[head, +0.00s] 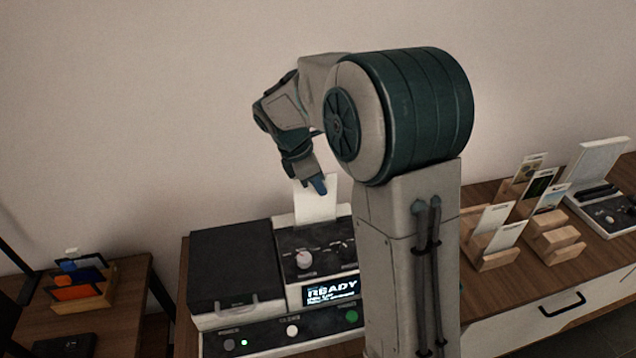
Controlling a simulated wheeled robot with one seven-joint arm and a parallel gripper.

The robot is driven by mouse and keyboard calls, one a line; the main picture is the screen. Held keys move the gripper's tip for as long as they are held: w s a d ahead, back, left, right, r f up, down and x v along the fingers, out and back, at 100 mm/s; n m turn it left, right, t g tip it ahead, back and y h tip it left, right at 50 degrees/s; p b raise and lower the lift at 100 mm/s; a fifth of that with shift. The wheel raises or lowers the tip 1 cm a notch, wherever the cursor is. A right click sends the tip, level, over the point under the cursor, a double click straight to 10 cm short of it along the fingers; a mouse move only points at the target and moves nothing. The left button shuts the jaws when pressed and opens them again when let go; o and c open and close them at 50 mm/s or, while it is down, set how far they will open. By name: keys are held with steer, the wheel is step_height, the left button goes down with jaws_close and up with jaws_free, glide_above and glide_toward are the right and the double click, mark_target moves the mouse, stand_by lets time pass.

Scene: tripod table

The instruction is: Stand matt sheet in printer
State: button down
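A plain white sheet (316,207) stands nearly upright at the back of the printer (325,238), its lower edge hidden behind the printer's top. I cannot tell whether it sits in a slot or is held just above one. I cannot tell from its look whether it is the matt one. My gripper (319,185) points down at the sheet's top edge, with a blue fingertip overlapping the sheet. Whether its fingers are closed on the sheet does not show clearly. The printer's display reads READY.
Wooden stands (490,257) with several cards and sheets are on the table to the right, with another device (605,205) beyond. A dark-lidded unit (236,265) adjoins the printer's left. A wooden holder (92,302) with colored packets stands on a side table at far left. My arm hides the table's middle.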

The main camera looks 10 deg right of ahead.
steer(key=shift+f+b, duration=1.75)
steer(key=shift+f, duration=1.5)
steer(key=c, duration=1.6)
jaws_free()
steer(key=shift+o, duration=0.2)
steer(key=shift+r, duration=0.15)
step_height(320, 180, up, 9)
steer(key=p, duration=0.8)
